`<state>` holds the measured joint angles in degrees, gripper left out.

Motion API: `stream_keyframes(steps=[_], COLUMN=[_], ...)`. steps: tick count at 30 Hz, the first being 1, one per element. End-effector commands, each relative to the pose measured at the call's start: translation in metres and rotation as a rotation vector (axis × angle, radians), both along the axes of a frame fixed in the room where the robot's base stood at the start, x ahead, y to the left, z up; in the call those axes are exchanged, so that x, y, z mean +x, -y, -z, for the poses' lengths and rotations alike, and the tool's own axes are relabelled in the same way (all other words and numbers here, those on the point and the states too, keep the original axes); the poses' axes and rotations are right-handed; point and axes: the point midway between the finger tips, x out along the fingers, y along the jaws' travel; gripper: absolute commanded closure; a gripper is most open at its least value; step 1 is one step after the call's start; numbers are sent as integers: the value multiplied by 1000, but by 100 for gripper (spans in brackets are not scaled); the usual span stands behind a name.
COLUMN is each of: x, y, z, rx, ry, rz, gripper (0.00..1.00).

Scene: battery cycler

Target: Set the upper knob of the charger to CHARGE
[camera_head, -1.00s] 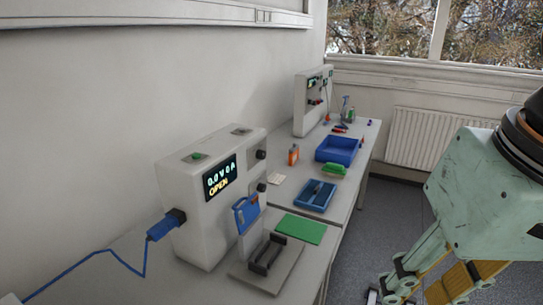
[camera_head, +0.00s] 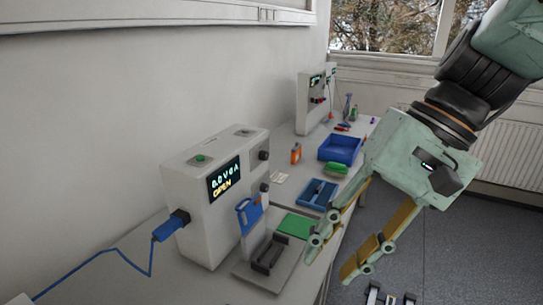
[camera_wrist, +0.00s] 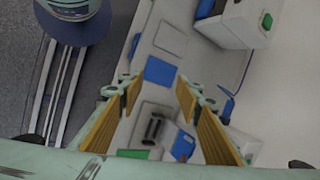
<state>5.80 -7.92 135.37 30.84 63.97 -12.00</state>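The charger (camera_head: 205,205) is a white box on the bench at the left. Its display (camera_head: 225,182) appears to read 0.0 V 0 A and OPEN. The black upper knob (camera_head: 264,155) is on its right-hand face, above a lower black knob (camera_head: 264,188). The knob's setting is too small to read. My gripper (camera_head: 333,260) is open and empty, to the right of the charger and apart from it. In the wrist view the open fingers (camera_wrist: 160,95) point down over the bench. Part of the charger (camera_wrist: 240,143) shows at lower right there; its knobs cannot be made out.
A green mat (camera_head: 298,226), blue trays (camera_head: 318,194) and an orange item (camera_head: 296,153) lie beyond. Another white unit (camera_wrist: 228,22) shows in the wrist view.

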Motion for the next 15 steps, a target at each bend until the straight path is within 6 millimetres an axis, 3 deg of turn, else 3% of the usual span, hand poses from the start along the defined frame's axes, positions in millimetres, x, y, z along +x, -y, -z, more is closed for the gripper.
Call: stream_keyframes(steps=[15], x=[66], y=[-40], z=[-8], rx=[241], ry=[-135], rz=[80], gripper=[68])
